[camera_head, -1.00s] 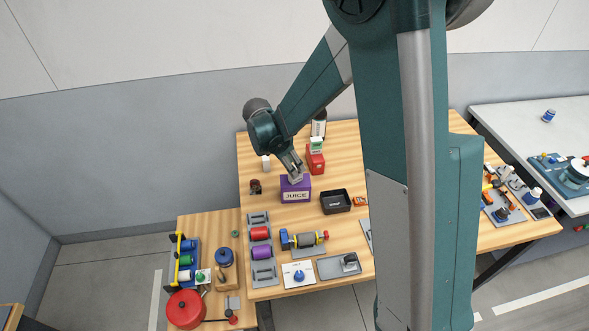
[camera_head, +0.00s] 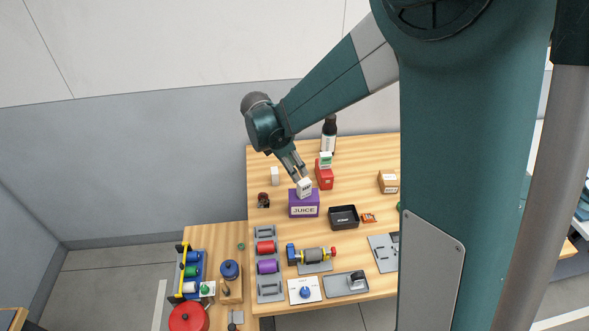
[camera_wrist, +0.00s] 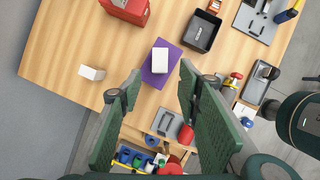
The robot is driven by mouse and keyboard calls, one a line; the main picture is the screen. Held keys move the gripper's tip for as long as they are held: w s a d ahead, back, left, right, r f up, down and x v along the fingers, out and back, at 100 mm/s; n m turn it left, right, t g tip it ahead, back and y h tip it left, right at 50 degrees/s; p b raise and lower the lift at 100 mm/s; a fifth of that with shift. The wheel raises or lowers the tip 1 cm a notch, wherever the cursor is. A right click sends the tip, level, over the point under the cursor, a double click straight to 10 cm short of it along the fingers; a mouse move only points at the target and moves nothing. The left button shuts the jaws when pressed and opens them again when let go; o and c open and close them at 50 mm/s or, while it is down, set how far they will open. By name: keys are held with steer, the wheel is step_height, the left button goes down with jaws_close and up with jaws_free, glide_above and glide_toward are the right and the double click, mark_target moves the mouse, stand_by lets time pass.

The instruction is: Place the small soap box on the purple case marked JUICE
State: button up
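The purple case (camera_head: 304,209) marked JUICE stands on the wooden table and also shows in the wrist view (camera_wrist: 151,76). A small white box (camera_head: 305,187), which looks like the soap box, rests on top of the case; its print is too small to read. It also shows in the wrist view (camera_wrist: 160,61), inside the case's top outline. My gripper (camera_head: 297,176) is just above the box. In the wrist view my gripper (camera_wrist: 160,78) has its fingers wide apart, with the box beyond the fingertips and apart from both.
A red box (camera_head: 324,178) with a green-white item on it stands to the right behind the case, near a dark bottle (camera_head: 329,132). A white block (camera_head: 275,176) stands left. A black tray (camera_head: 343,217) is right of the case. Bare wood lies between them.

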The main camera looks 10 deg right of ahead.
steer(key=shift+r, duration=0.1)
stand_by(0.4)
steer(key=s+d+r+m+t+y, duration=0.2)
steer(key=s+d+r+m, duration=0.5)
steer(key=s+r+m, duration=0.45)
steer(key=s+d+r+m+t+y, duration=0.1)
steer(key=s+d+m, duration=0.1)
steer(key=s+m, duration=0.3)
steer(key=s+d+r+m+t+y, duration=0.1)
steer(key=s+m, duration=0.5)
steer(key=s, duration=0.8)
steer(key=shift+d+r+t, duration=0.6)
steer(key=shift+r+t, duration=0.1)
steer(key=shift+r, duration=0.05)
